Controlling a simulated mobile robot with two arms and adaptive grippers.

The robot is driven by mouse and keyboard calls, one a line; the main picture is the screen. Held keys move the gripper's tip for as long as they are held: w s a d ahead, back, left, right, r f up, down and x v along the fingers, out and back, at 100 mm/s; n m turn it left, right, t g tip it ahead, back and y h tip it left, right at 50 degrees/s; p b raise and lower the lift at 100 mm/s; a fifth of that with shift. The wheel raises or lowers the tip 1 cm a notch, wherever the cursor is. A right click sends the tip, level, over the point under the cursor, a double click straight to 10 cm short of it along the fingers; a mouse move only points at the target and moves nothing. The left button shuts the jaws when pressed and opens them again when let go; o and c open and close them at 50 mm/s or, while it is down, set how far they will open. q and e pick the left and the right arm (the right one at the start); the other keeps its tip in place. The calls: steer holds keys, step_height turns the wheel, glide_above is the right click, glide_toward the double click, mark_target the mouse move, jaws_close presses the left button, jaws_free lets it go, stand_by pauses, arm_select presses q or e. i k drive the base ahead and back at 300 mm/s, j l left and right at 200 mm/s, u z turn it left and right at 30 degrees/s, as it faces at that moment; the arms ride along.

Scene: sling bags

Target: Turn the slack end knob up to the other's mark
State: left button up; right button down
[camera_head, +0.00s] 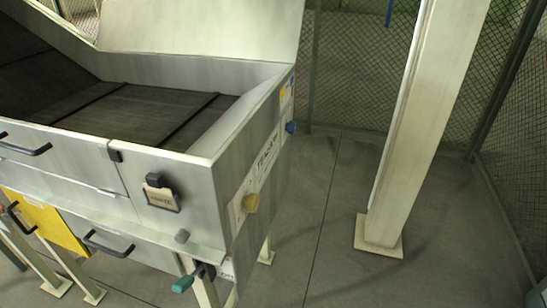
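A metal machine with a dark belt fills the left half. Light label strips with dark lettering (268,156) run between and behind the knobs; the lettering and any pointer or mark are too small to read. I cannot tell from here which knob is slack. Neither of my grippers is in view.
A teal-ended handle (182,284) sticks out below. A pale post (420,120) stands on the right, with mesh fencing behind. Grey floor (325,215) between machine and post is clear.

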mark_target(291, 128)
steer(key=i+l+u, duration=0.15)
steer(key=u, duration=0.2)
steer(key=i+l+u, duration=0.15)
steer(key=l+u, duration=0.2)
steer(key=i+l+u, duration=0.1)
steer(key=l+u, duration=0.25)
